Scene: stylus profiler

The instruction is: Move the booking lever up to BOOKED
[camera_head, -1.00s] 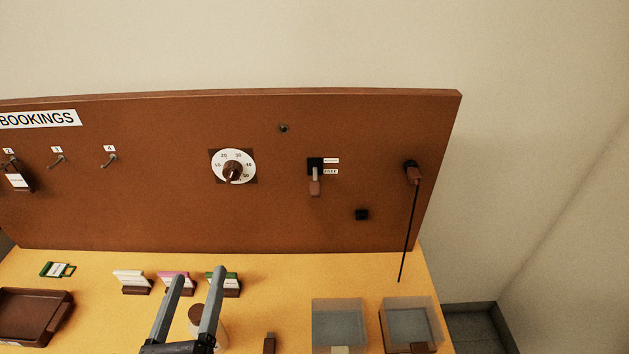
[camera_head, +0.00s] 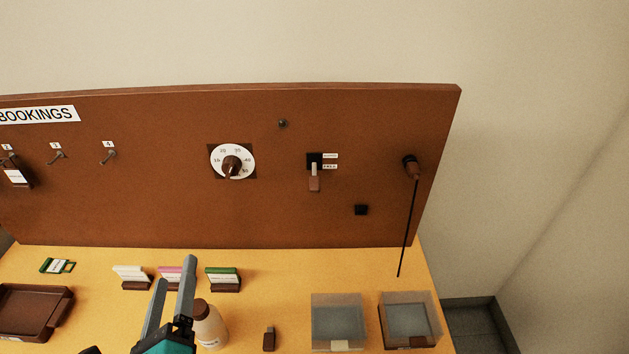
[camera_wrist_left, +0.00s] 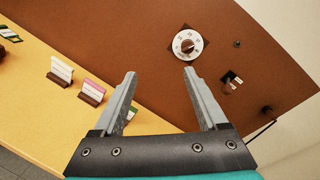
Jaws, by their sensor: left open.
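The booking lever (camera_head: 314,178) is on the brown upright panel, right of the dial. It has a black base, a pale stem and a brown handle. The handle hangs down, beside the lower FREE label (camera_head: 330,167); a second small label sits above it. The lever also shows in the left wrist view (camera_wrist_left: 228,87), right of my gripper. My left gripper (camera_head: 173,285) is open and empty, low over the desk, left of and well below the lever. It also shows open in the left wrist view (camera_wrist_left: 160,75). My right gripper is out of view.
A round dial (camera_head: 232,162) is on the panel (camera_head: 150,210) left of the lever. A black plug on a cord (camera_head: 411,168) is to the right. Clear boxes (camera_head: 339,318), a bottle (camera_head: 208,325) and card holders (camera_head: 223,278) stand on the yellow desk. The panel around the lever is clear.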

